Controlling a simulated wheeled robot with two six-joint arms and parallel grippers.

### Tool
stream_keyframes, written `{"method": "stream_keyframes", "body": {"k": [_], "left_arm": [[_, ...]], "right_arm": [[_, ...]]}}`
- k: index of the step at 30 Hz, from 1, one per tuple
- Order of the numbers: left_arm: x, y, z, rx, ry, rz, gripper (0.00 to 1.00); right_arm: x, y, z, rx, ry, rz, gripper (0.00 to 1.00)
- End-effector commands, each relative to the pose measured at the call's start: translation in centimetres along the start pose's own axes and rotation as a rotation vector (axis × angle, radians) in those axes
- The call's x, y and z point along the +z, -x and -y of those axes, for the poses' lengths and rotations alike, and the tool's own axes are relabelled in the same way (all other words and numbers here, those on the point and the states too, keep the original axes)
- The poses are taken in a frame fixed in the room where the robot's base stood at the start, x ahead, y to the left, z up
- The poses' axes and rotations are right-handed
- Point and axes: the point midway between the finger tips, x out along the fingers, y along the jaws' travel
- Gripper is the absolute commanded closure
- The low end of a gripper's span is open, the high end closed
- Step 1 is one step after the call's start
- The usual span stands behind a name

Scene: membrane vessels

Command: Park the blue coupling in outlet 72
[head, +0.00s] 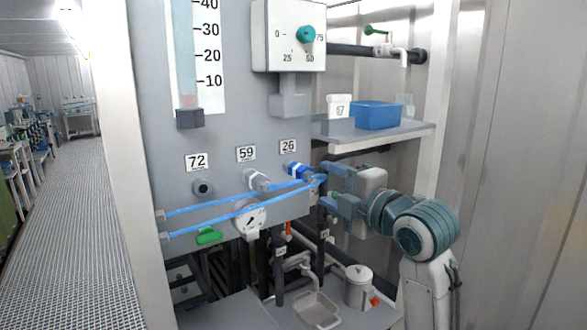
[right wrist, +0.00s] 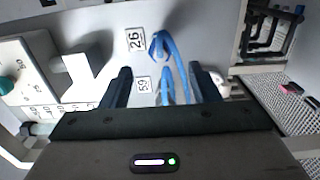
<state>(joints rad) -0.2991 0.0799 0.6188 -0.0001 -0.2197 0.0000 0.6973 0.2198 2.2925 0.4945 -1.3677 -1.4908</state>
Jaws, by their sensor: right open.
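The blue coupling (head: 298,171) sits on the outlet labelled 26, with a blue hose at its outer end. Outlet 72 (head: 203,188) is an empty dark round port at the left of the panel, under its label. My right gripper (head: 331,187) is open and empty, just right of the blue coupling, with its fingers pointing at the panel. In the right wrist view, the open fingers (right wrist: 160,72) frame blue hose, with the blue coupling (right wrist: 158,46) beyond them near label 26. I cannot tell whether the fingers touch the hose. My left gripper is not in view.
A pale coupling (head: 257,181) sits on outlet 59, between the other two. Two blue hoses (head: 225,206) cross the panel below the outlets. A round gauge (head: 250,221) and a green handle (head: 209,236) are lower. A shelf (head: 400,136) with a blue bin (head: 377,115) overhangs my right gripper.

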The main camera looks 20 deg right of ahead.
Motion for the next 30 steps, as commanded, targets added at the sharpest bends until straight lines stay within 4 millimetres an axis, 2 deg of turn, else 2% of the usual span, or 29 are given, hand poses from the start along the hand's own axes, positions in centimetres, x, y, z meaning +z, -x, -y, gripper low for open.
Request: {"method": "stream_keyframes", "body": {"k": [7,16,21,30], "left_arm": [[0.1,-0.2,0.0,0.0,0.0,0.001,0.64],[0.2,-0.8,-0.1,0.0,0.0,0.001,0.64],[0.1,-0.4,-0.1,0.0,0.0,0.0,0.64],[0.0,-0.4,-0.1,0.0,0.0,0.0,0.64]], "right_arm": [[0.0,-1.0,0.1,-0.001,-0.005,-0.001,0.45],[-0.1,-5.2,0.1,0.0,-0.006,-0.002,0.45],[0.0,-7.3,0.0,-0.002,-0.004,-0.001,0.45],[0.0,-9.0,0.0,-0.001,-0.002,0.0,0.45]]}}
